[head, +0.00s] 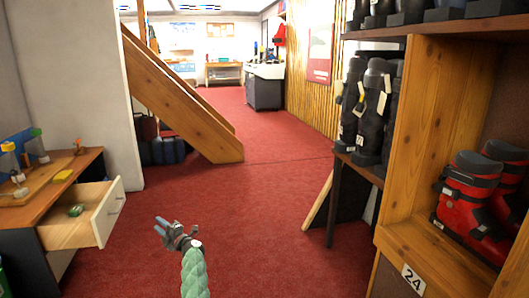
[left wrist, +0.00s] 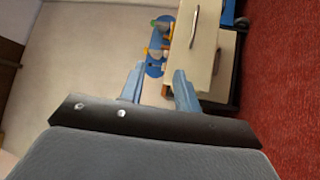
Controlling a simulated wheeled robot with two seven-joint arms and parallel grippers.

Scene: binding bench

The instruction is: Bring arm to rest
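My left gripper (head: 162,226) is in the lower middle of the head view, over the red carpet, with my green-sleeved arm below it. In the left wrist view its two blue-grey fingers (left wrist: 155,88) stand apart with a gap between them. Nothing is held between the fingers. The bench with the open drawer (head: 108,212) is to the left of the gripper and apart from it. My right gripper is in neither view.
The wooden bench (head: 40,192) stands at left with small tools on top and a green item (head: 76,210) in its drawer. A wooden shelf (head: 432,115) with ski boots is at right. A sloping timber (head: 180,100) stands ahead. Red carpet (head: 265,190) between is clear.

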